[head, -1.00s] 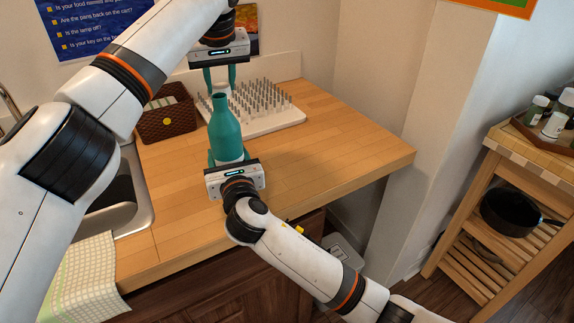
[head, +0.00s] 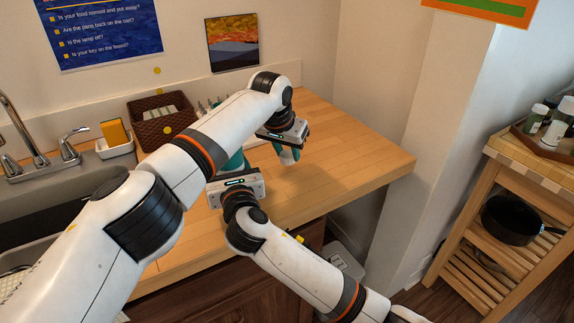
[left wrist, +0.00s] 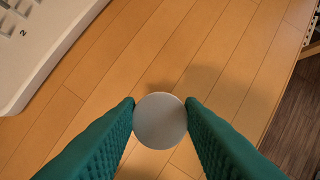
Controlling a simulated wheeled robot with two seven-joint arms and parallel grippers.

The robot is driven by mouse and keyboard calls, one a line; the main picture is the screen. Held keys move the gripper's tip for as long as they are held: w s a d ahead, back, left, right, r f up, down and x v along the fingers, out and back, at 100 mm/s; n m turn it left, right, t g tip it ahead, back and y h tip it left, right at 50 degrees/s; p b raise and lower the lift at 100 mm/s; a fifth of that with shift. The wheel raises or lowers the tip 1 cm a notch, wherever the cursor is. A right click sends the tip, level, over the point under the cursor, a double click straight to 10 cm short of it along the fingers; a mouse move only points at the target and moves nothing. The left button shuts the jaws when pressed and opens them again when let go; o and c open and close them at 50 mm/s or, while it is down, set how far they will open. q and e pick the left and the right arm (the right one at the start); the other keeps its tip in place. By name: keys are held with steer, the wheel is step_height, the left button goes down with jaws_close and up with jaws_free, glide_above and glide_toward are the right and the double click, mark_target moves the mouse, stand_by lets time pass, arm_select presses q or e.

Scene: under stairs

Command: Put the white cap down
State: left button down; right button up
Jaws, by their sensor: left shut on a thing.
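The white cap (left wrist: 160,121) is a round pale disc between the two teal fingers of my left gripper (left wrist: 160,118) in the left wrist view. My left gripper is shut on it, above bare wood. In the head view my left gripper (head: 287,156) is over the right part of the counter, fingers downward; the cap is mostly hidden there. The teal bottle (head: 238,161) stands left of it, largely hidden by my left arm. My right gripper (head: 235,182) is at the bottle, which it appears to hold; its fingers are mostly hidden.
The wooden counter (head: 345,160) is clear to the right, up to its edge. A white pegged rack (left wrist: 35,50) lies at upper left in the left wrist view. A brown basket (head: 163,118), a sponge (head: 115,132) and a sink stand left. A wooden cart (head: 500,235) is far right.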

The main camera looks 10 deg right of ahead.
mark_target(285, 157)
arm_select(q)
steer(key=shift+f, duration=2.05)
steer(key=shift+f, duration=0.1)
steer(key=c, duration=1)
jaws_free()
steer(key=shift+o, duration=0.2)
steer(key=v, duration=1.2)
arm_select(e)
steer(key=o, duration=1.8)
steer(key=shift+c, duration=0.2)
